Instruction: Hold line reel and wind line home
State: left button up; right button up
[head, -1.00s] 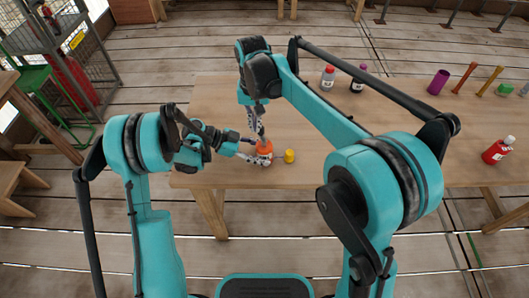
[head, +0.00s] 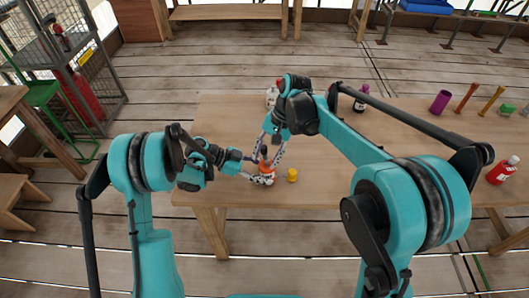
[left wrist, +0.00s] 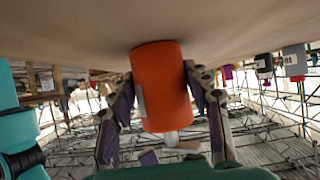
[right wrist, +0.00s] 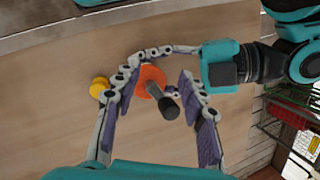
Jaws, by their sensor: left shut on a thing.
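The orange line reel (head: 265,167) stands upright on the table near its front left edge. My left gripper (head: 256,178) is shut on it from the side; in the left wrist view its fingers flank the orange body (left wrist: 160,85). A dark post with a knob (right wrist: 164,102) rises from the reel's top in the right wrist view. My right gripper (right wrist: 160,76) is open above the reel, one finger on each side of the post, apart from it. A small yellow cylinder (head: 292,175) stands just right of the reel. I cannot make out the line.
A dark bottle (head: 361,98) and a white-and-red bottle (head: 272,97) stand at the back. A purple cup (head: 440,102), coloured sticks and a red bottle (head: 502,170) are at the right.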

jog(key=s+d+f+m+y, duration=0.4)
jog(key=m+y, duration=0.2)
jog(key=m, duration=0.2)
jog(key=m+t+y, duration=0.7)
jog(key=m+t, duration=0.1)
jog(key=m, duration=0.2)
send_near(264, 146)
jog(key=x, duration=1)
jog(key=shift+f, duration=0.25)
grip_shut()
jog(key=shift+s, duration=0.1)
